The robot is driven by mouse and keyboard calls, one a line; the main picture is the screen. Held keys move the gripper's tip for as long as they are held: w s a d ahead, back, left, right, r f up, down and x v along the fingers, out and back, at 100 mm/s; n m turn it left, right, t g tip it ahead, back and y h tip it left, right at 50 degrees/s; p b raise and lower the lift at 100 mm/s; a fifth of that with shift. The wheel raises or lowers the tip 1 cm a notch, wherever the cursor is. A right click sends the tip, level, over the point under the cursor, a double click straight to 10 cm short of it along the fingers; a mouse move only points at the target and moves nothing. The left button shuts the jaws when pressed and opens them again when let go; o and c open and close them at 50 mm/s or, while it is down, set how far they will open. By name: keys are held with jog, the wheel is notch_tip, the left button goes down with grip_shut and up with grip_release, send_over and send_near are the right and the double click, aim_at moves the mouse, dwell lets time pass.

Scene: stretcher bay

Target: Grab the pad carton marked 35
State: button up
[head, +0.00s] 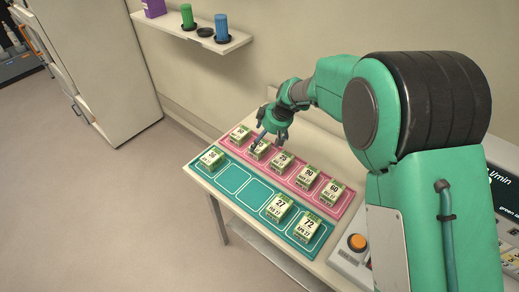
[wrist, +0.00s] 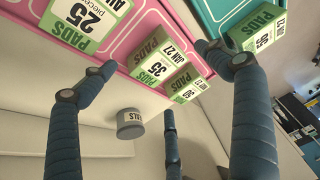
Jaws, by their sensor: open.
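The pad carton marked 35 (wrist: 153,64) is green and white and stands in the pink mat's row in the wrist view, between the carton marked 25 (wrist: 92,22) and another pad carton (wrist: 186,84). In the head view the carton just under my gripper (head: 259,151) is partly hidden by a finger, and its number is hard to read. My gripper (head: 268,138) is open and empty above the pink row. In the wrist view its blue fingers spread around the 35 carton, with the fingertips apart; whether any touches it I cannot tell.
More cartons stand along the pink mat (head: 325,207), including 90 (head: 308,176) and 60 (head: 333,192). The teal mat (head: 235,180) holds 27 (head: 279,207), 72 (head: 307,225) and one at its far end (head: 213,158), with empty squares between. A wall shelf (head: 190,30) is behind.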

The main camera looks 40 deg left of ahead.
aim_at(260, 145)
jog(key=shift+b+x, duration=0.35)
jog(key=shift+x, duration=2.05)
jog(key=c, duration=1.5)
